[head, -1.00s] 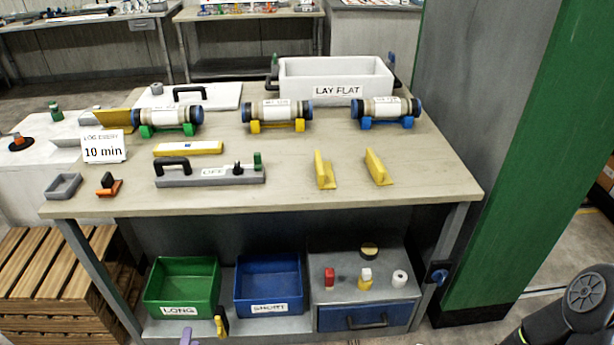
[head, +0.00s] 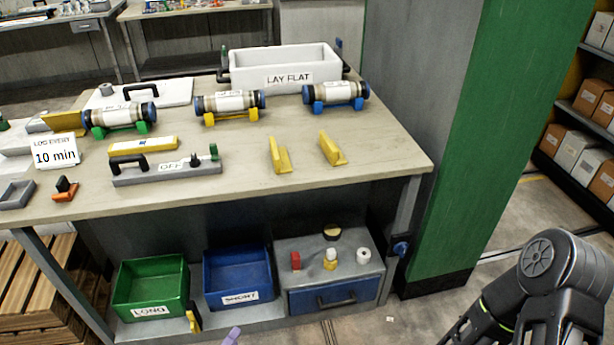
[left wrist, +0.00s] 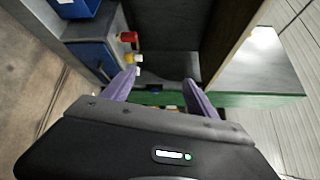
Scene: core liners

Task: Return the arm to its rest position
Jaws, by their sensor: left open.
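My left gripper shows in the head view only as a purple fingertip (head: 232,336) at the bottom edge, in front of the bench. In the left wrist view both purple fingers of my left gripper (left wrist: 160,78) stand apart with nothing between them. My right gripper is out of view; a black arm link of mine shows at the lower right of the head view. Three capped core liners lie in cradles on the bench (head: 350,200): one on green (head: 125,115), one on yellow (head: 232,102), one on blue (head: 335,93).
A white "LAY FLAT" tray (head: 288,76) stands behind the liners. Below are a green "LONG" bin (head: 150,310), a blue "SHORT" bin (head: 240,297) and a grey drawer cabinet (head: 335,297) with small items. A green-faced pillar (head: 485,150) rises right of the bench, with open floor beside it.

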